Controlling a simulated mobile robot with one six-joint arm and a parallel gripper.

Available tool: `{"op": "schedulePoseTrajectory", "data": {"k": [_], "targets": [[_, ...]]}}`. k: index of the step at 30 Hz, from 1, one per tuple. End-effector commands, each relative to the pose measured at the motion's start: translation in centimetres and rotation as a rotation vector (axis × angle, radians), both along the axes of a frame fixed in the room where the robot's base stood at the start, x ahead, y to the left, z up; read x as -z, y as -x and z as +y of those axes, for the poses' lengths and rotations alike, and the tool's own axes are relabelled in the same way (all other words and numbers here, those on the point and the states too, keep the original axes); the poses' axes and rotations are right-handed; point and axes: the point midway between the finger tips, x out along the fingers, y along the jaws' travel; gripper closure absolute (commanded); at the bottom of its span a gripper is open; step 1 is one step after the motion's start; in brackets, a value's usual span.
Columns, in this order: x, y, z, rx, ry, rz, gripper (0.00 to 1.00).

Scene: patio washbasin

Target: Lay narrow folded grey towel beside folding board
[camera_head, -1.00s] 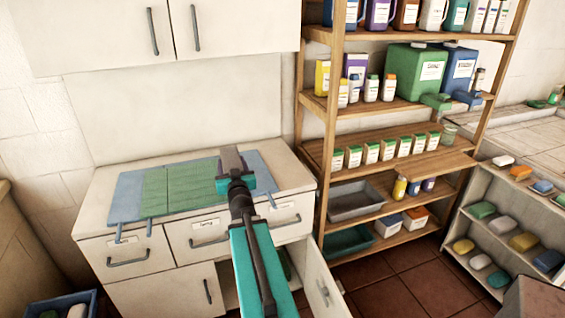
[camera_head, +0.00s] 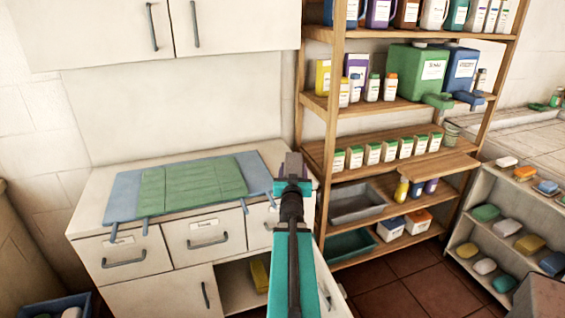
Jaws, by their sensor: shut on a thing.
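My gripper (camera_head: 293,178) is above the right end of the white counter, just right of the folding board. It is shut on a narrow grey thing (camera_head: 293,162), which looks like the folded grey towel. My gripper and arm hide part of it. The blue folding board (camera_head: 124,190) lies flat on the counter, with strips hanging over the front edge. A green folded cloth (camera_head: 192,184) lies on the board. I cannot tell whether the grey thing touches the counter.
A wooden shelf unit (camera_head: 335,130) with bottles and boxes stands close to the right of the counter (camera_head: 100,232). Below the drawers, an open compartment shows a yellow thing (camera_head: 260,276). A low rack (camera_head: 475,200) of soaps stands at the far right.

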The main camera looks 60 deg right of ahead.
Motion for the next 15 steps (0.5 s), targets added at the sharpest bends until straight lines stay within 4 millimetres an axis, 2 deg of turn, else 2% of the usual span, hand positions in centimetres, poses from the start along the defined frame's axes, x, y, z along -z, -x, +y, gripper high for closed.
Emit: {"op": "schedulePoseTrajectory", "data": {"k": [8, 15], "targets": [[-0.1, -0.2, -0.2, 0.000, 0.001, -0.001, 0.72], [0.1, -1.3, -1.7, -0.001, 0.000, 0.000, 0.72]]}}
